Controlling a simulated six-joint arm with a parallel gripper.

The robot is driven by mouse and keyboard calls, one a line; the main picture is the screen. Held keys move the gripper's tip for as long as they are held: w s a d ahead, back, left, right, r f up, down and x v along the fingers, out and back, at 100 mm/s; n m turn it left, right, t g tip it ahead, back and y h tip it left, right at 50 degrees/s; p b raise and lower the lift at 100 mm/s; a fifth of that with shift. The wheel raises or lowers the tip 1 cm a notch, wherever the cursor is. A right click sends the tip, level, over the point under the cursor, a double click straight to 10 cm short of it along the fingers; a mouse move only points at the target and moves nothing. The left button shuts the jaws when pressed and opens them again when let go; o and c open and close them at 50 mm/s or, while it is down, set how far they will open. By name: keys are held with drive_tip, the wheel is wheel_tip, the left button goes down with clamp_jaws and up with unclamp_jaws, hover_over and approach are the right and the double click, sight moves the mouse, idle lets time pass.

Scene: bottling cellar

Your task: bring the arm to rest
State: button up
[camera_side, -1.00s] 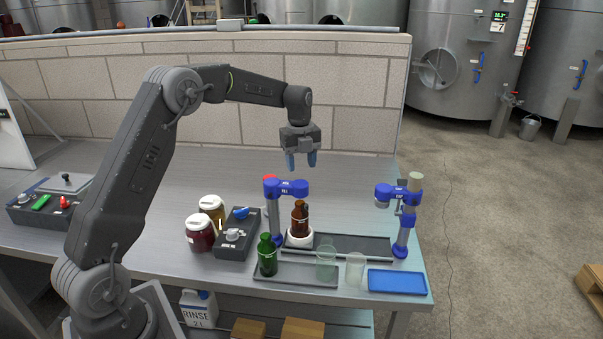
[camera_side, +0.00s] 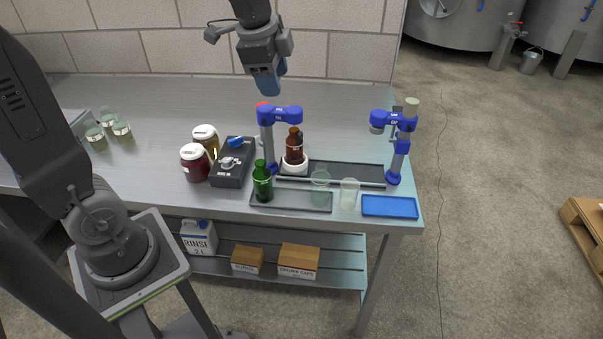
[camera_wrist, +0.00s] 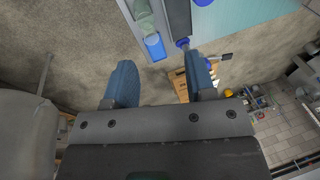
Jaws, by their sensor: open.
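My gripper (camera_side: 269,85) is raised above the back of the steel bench (camera_side: 170,110), behind the left blue-headed station, in the side view. Its blue fingers point down. In the wrist view the two blue fingers (camera_wrist: 160,85) stand well apart with nothing between them. Beyond them the floor and a corner of the bench show. My gripper touches none of the bench objects that I can see.
A brown bottle (camera_side: 294,147) stands on a white round base under the left blue station (camera_side: 279,114). A green bottle (camera_side: 262,183) and clear cups (camera_side: 349,194) stand in front. A right blue station (camera_side: 402,122), a blue tray (camera_side: 390,206) and jars (camera_side: 195,163) are near. The back left bench is fairly clear.

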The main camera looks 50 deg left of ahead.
drive_tip(key=s+d+f+n+t, duration=0.1)
drive_tip(key=s+d+n, duration=0.2)
drive_tip(key=s+n, duration=0.2)
drive_tip(key=s+d+f+n+t, duration=0.1)
drive_tip(key=s+n, duration=0.4)
drive_tip(key=s, duration=0.6)
drive_tip(key=shift+d+f, duration=0.45)
drive_tip(key=shift+d, duration=0.6)
